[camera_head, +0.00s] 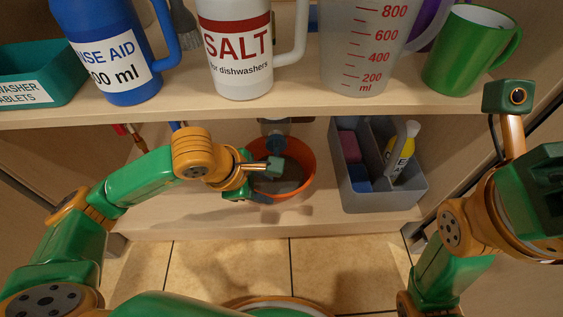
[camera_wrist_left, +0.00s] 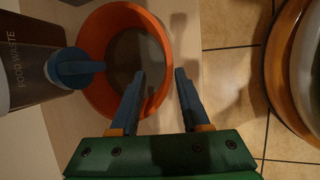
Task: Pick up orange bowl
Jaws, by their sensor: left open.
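The orange bowl (camera_head: 306,170) stands on the lower shelf, with its dark inside facing up. It also shows in the left wrist view (camera_wrist_left: 92,88), upper left of centre. My left gripper (camera_head: 262,197) is over the bowl's near left side and hides part of it. In the left wrist view its two blue fingers (camera_wrist_left: 160,75) are apart, with the bowl's right rim between their tips in the picture. I cannot tell whether they touch it. My right arm is at the right edge of the head view, its fingers not visible.
A food waste container (camera_wrist_left: 30,62) with a blue handle stands close beside the bowl. A grey caddy (camera_head: 384,203) with a yellow bottle (camera_head: 402,150) stands to the right. The upper shelf (camera_head: 180,108) overhangs, bearing a salt jug (camera_head: 240,75). The tiled floor lies in front.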

